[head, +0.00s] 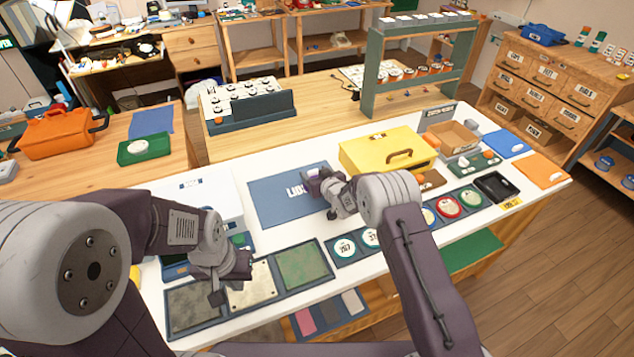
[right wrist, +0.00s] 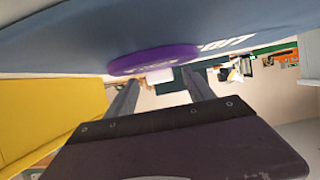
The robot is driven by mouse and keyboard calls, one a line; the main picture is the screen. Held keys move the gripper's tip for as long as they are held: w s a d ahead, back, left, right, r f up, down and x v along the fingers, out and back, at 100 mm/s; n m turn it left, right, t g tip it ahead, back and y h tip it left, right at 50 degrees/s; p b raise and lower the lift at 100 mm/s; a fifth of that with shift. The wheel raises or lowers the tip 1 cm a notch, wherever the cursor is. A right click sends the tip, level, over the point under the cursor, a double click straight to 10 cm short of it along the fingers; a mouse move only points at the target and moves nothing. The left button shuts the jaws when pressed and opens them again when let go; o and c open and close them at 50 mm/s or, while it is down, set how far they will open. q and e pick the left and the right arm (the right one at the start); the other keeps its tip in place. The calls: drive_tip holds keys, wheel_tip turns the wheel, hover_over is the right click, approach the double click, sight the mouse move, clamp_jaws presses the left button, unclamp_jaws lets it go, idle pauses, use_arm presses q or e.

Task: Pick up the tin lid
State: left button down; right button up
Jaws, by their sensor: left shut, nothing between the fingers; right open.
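A purple round lid (right wrist: 152,60) lies on the dark blue mat marked LIDS (head: 272,203). In the right wrist view a small pale block, perhaps its knob, stands out from it between my fingers. In the head view only a bit of purple (head: 314,183) shows beside my right gripper (head: 328,191), which hides the rest. My right gripper is open, its two fingers (right wrist: 162,90) pointing at the lid; I cannot tell whether they touch it. My left gripper (head: 226,287) is shut and empty above the tray of textured panels.
A yellow box (head: 372,153) with a handle stands just right of the mat. A tray with round tins (head: 346,247) lies in front, and a tray of square panels (head: 195,305) at the front left. A white box (head: 200,190) is left of the mat.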

drive_tip(key=shift+r, duration=0.1)
drive_tip(key=c, duration=0.3)
clamp_jaws()
wheel_tip(320, 180, up, 5)
drive_tip(key=shift+s+d+f, duration=0.15)
drive_tip(key=shift+f, duration=0.05)
drive_tip(key=s+d+r, duration=0.6)
drive_tip(key=s+d, duration=0.1)
drive_tip(key=s, duration=0.2)
drive_tip(key=shift+r, duration=0.2)
